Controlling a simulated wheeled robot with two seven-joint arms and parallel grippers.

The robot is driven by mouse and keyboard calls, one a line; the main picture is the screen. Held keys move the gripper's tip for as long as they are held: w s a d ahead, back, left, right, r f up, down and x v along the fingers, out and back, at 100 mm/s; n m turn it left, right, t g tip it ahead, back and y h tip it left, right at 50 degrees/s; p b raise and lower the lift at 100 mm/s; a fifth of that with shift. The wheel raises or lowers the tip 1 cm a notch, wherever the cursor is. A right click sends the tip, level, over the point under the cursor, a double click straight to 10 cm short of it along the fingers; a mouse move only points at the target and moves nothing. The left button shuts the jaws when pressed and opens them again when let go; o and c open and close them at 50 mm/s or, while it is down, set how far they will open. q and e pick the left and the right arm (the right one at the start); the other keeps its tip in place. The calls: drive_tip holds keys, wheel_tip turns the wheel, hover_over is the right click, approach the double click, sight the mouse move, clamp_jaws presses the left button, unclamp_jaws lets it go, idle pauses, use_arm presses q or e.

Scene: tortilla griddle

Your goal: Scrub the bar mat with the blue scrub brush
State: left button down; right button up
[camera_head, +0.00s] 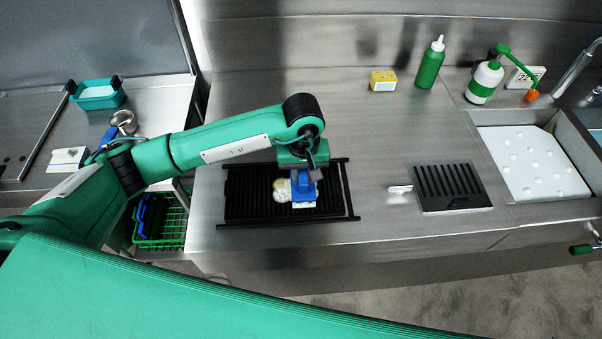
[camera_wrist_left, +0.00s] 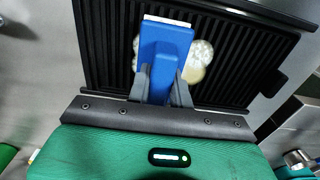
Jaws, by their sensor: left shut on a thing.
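The black ribbed bar mat (camera_head: 249,202) lies on the steel counter in the head view, and it also fills the upper part of the left wrist view (camera_wrist_left: 110,45). My left gripper (camera_head: 300,172) is over the mat, shut on the handle of the blue scrub brush (camera_head: 302,190). In the left wrist view the gripper's fingers (camera_wrist_left: 160,90) clasp the blue brush (camera_wrist_left: 165,48) from both sides. The brush's pale underside is down at the mat; exact contact is hidden. A whitish foamy patch (camera_head: 284,190) lies on the mat beside the brush. My right gripper is not in view.
A yellow sponge (camera_head: 383,81), a green bottle (camera_head: 430,63) and a green-white sprayer (camera_head: 485,80) stand at the back. A black slotted tray (camera_head: 452,187) lies right of the mat, before the sink (camera_head: 530,160). A green basket (camera_head: 160,222) sits low at left.

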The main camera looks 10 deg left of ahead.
use_arm(q)
drive_tip(key=shift+w+d+f+b, duration=0.25)
drive_tip(key=shift+d+b, duration=0.4)
drive_tip(key=shift+b, duration=0.15)
drive_tip(key=shift+r, duration=0.1)
drive_tip(key=a, duration=0.2)
drive_tip(key=s+a+b, duration=0.1)
drive_tip(key=a, duration=0.1)
drive_tip(key=shift+s, duration=0.1)
drive_tip(key=shift+s+a+r, duration=0.15)
drive_tip(key=shift+a, duration=0.25)
drive_tip(key=shift+s+a+f+b, duration=0.1)
drive_tip(key=shift+a+f+b, duration=0.3)
drive_tip(key=shift+b, duration=0.3)
drive_tip(key=shift+a+r, duration=0.15)
drive_tip(key=shift+a, duration=0.1)
drive_tip(key=shift+s+r, duration=0.1)
